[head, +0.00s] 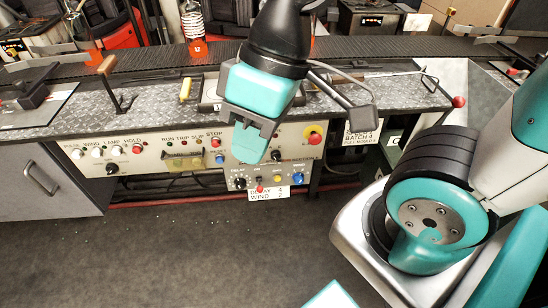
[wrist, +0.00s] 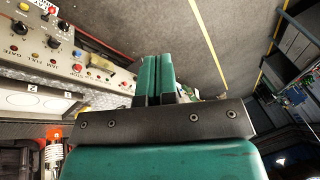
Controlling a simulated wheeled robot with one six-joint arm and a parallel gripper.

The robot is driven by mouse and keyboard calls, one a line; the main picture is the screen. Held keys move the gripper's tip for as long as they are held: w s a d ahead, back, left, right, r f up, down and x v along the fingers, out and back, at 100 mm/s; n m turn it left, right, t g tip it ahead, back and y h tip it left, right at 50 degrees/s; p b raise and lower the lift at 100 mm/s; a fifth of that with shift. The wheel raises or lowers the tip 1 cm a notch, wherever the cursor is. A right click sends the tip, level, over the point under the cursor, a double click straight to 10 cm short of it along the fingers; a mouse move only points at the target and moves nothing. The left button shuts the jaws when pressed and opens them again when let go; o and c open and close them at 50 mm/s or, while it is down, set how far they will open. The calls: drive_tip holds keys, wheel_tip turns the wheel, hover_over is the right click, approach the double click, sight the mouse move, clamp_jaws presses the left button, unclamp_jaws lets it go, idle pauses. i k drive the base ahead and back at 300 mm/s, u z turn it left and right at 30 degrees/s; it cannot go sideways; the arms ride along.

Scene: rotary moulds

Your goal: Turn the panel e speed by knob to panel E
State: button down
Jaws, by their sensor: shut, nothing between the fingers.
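The long control panel (head: 150,158) in the head view carries lamps, buttons and black knobs. One black knob (head: 112,168) is at its left, another (head: 278,155) just right of my gripper. A lower box has a black knob (head: 239,183) and a blue knob (head: 298,178). I cannot read which panel is E or which knob is its speed knob. My gripper (head: 250,152) hangs in front of the panel, fingers pointing down, and hides part of it. In the wrist view its teal fingers (wrist: 158,78) are shut and empty, with knobs (wrist: 78,54) to the upper left.
A card reading "DELAY 4, WIND 2" (head: 269,193) hangs below. A wooden-handled lever (head: 107,65) and red-balled lever (head: 458,101) rise from the counter.

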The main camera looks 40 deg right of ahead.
sight(275, 155)
drive_tip(key=z, duration=0.55)
drive_tip(key=k, duration=1.3)
drive_tip(key=z, duration=0.3)
drive_tip(key=i, duration=0.85)
drive_tip(key=z, duration=0.6)
